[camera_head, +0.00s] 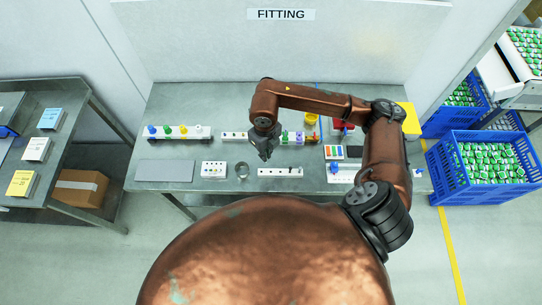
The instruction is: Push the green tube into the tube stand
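My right gripper (265,155) points down above the middle of the table, in front of the back row of racks. Its fingers are small and dark, and I cannot tell whether they are apart or hold anything. A long white rack (176,137) at the back left carries coloured pieces, among them a green one (167,130). Another row of coloured pieces (299,137) stands right of the gripper, also with some green. A white block with dark holes (280,172) lies near the front edge; I cannot tell which block is the tube stand. My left gripper is not in view.
A grey plate (165,171), a small white block with dots (213,169) and a metal ring (242,170) lie along the front of the grey table (222,100). A colour-marked panel (334,152) and a yellow item (410,118) are at right, partly beside my arm.

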